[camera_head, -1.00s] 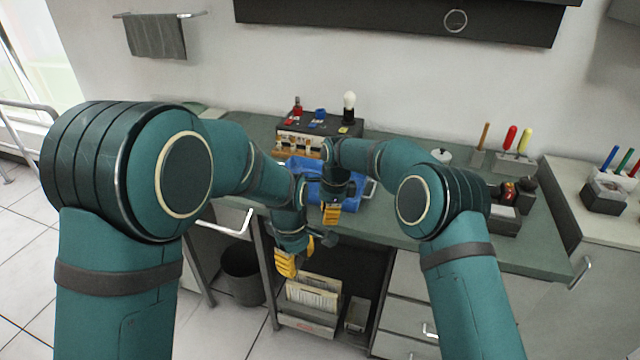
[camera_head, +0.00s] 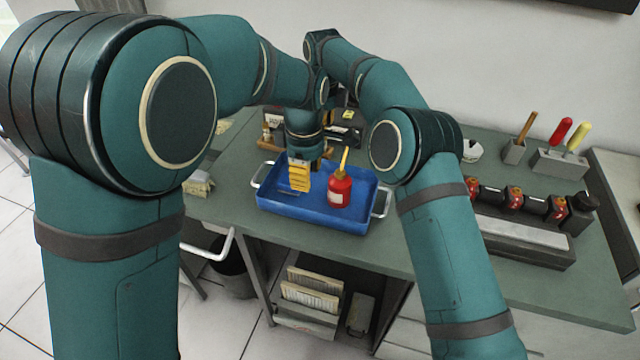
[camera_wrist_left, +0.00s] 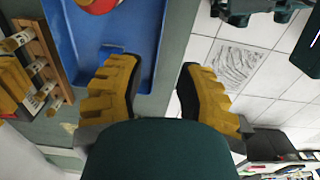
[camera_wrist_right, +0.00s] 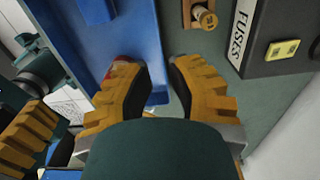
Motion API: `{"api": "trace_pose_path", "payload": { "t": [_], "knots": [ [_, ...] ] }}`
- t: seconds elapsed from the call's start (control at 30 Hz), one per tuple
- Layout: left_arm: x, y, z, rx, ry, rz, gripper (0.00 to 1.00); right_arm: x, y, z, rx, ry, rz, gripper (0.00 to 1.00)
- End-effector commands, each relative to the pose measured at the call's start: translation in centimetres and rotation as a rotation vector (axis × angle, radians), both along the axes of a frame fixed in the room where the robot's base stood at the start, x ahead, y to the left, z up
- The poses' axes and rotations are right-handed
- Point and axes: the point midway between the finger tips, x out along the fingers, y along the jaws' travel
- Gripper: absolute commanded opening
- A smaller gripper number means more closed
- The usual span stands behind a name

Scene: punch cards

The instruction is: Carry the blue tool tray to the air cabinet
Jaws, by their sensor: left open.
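The blue tool tray (camera_head: 275,212) lies on the green bench, with a metal handle at each end. A red bottle (camera_head: 340,190) with a yellow nozzle stands in it. My left gripper (camera_head: 300,178) points down over the tray's left half, in front of it from this view. In the left wrist view it is open (camera_wrist_left: 158,65), one finger over the tray's edge, the other beyond the bench edge. My right gripper is hidden in the head view. In the right wrist view it is open and empty (camera_wrist_right: 157,75) by the tray's edge. I cannot identify the air cabinet.
A dark box marked FUSES (camera_wrist_right: 270,40) stands behind the tray. Tool holders (camera_head: 560,162) and a grey block row (camera_head: 520,240) occupy the bench's right. A dark bin (camera_head: 235,272) and a document rack (camera_head: 308,300) are below. My forearms nearly meet above the tray.

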Motion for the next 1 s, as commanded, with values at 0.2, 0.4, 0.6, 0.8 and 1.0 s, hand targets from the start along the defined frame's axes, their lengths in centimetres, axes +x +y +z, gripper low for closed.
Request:
{"api": "trace_pose_path", "payload": {
  "t": [0.2,0.4,0.6,0.8,1.0],
  "knots": [
    [0.0,0.0,-0.1,0.000,0.000,0.000,0.36,0.0,0.0,-0.1,0.000,0.000,0.000,0.17],
    [0.0,0.0,-1.7,0.001,0.004,0.001,0.36,0.0,-0.1,-1.7,-0.001,0.003,0.000,0.17],
    [-0.1,0.1,-5.1,0.002,0.004,0.001,0.36,0.0,0.0,-5.1,0.000,0.003,0.001,0.17],
    [-0.1,0.1,-8.7,0.002,0.005,0.001,0.36,-0.1,0.0,-8.7,0.000,0.004,0.001,0.17],
    [0.0,0.1,-11.8,0.002,0.003,0.001,0.36,0.0,-0.1,-11.8,0.000,0.002,0.001,0.17]
  ]
}}
